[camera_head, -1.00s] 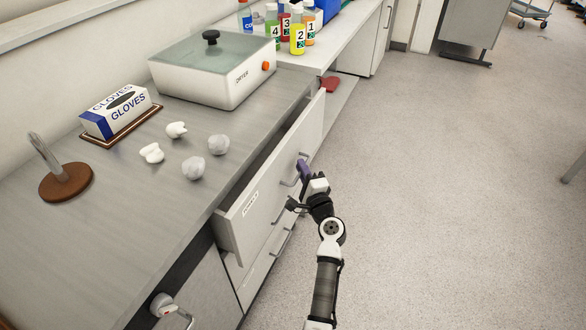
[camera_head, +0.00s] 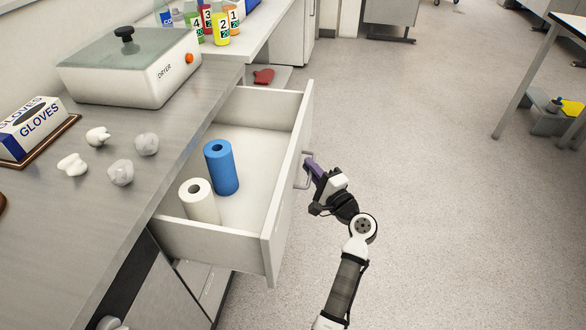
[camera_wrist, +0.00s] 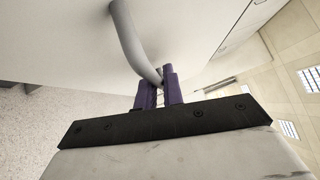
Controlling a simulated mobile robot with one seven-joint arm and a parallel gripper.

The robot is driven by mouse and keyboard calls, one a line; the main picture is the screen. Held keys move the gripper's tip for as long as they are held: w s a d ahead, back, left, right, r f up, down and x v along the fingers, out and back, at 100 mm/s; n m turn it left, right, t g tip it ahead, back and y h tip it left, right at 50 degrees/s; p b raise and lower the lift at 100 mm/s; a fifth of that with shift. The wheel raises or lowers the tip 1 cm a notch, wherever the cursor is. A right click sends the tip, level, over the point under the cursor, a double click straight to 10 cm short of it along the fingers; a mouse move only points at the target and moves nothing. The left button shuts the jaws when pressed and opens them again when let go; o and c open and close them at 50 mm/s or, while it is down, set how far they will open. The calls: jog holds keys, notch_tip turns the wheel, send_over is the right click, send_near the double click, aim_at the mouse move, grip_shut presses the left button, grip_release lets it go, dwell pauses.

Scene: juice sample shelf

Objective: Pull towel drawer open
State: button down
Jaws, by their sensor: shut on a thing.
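The towel drawer (camera_head: 290,205) stands well open from the counter, its front panel facing right. Inside it, a blue roll (camera_head: 221,168) and a white roll (camera_head: 199,202) stand upright near the left end. My gripper (camera_head: 311,165) is at the drawer's metal handle (camera_head: 304,181), on the outside of the front panel. In the wrist view, the purple fingers (camera_wrist: 160,90) are shut on the curved handle bar (camera_wrist: 134,45). The drawer's label is not visible in the head view now.
The counter holds a dryer (camera_head: 135,70), a glove box (camera_head: 33,128) and several crumpled white pieces (camera_head: 120,172). Bottles (camera_head: 222,30) stand at the back. A red item (camera_head: 263,76) lies beyond the drawer.

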jog(key=shift+s+d+b, duration=0.15)
jog(key=shift+s+d, duration=0.05)
jog(key=shift+d, duration=0.85)
jog(key=shift+s+d+b, duration=0.15)
jog(key=shift+s+d, duration=0.05)
jog(key=shift+d, duration=0.8)
jog(key=c, duration=1.5)
grip_release()
jog(key=b+v, duration=0.2)
jog(key=v, duration=1.1)
jog(key=shift+s+d+f, duration=0.1)
jog(key=shift+s+d, duration=0.2)
